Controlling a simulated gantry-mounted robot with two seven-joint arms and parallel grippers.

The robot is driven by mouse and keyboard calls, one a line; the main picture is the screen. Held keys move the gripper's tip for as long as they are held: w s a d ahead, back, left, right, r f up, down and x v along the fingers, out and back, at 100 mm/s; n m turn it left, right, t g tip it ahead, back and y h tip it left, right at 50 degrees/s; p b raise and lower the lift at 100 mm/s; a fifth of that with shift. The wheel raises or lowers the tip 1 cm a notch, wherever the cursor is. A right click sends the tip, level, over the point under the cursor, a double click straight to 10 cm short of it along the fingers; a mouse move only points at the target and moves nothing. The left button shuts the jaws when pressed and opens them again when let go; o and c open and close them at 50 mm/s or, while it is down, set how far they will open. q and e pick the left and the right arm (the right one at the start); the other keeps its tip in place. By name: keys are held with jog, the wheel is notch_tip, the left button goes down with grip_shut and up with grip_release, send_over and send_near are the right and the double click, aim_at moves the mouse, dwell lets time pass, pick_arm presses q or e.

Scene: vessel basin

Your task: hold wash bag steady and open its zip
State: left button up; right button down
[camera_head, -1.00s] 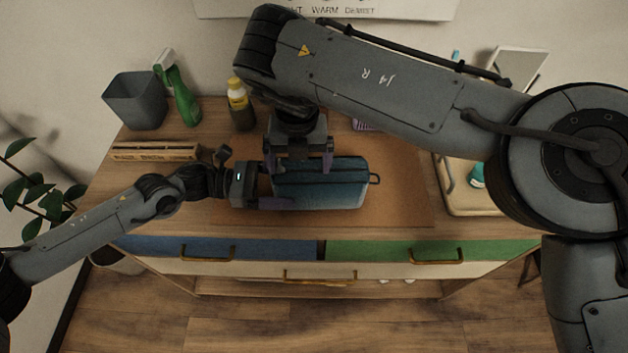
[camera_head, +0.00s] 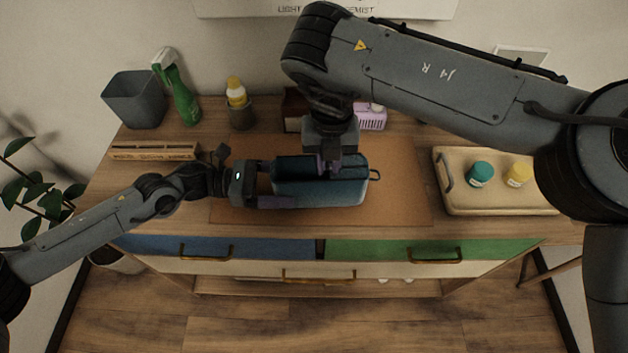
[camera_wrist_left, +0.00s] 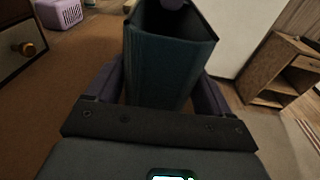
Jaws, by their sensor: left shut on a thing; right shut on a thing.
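The dark blue wash bag (camera_head: 347,190) lies along the brown mat, with a small loop at its right end. My left gripper (camera_head: 278,186) is shut on the bag's left end, one finger on each long side. A purple fingertip shows over the opening in the left wrist view.
A tray (camera_head: 497,208) with a teal jar (camera_head: 480,174) and a yellow jar (camera_head: 518,175) stands right. A lilac basket (camera_head: 371,117) is behind the bag. A spray bottle (camera_head: 180,97) and grey bin (camera_head: 136,100) stand back left. The mat (camera_head: 405,205) is clear right of the bag.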

pick_arm(q)
jog(key=shift+s+f, duration=0.2)
jog(key=shift+f, duration=0.2)
pick_arm(e)
jog(key=shift+w+d+r, duration=0.1)
jog(key=shift+w+d, duration=0.05)
jog(key=shift+d, duration=1.35)
jog(key=shift+w+d, duration=0.1)
jog(key=shift+d, duration=1.35)
jog(key=c, duration=1.1)
grip_release()
jog(key=shift+d, duration=0.1)
pick_arm(q)
jog(key=shift+w+a, duration=0.1)
jog(key=shift+a, duration=0.05)
pick_arm(e)
jog(key=shift+d, duration=0.2)
pick_arm(q)
jog(key=shift+c, duration=0.3)
pick_arm(e)
notch_tip(320, 180, up, 6)
jog(key=shift+r, duration=0.1)
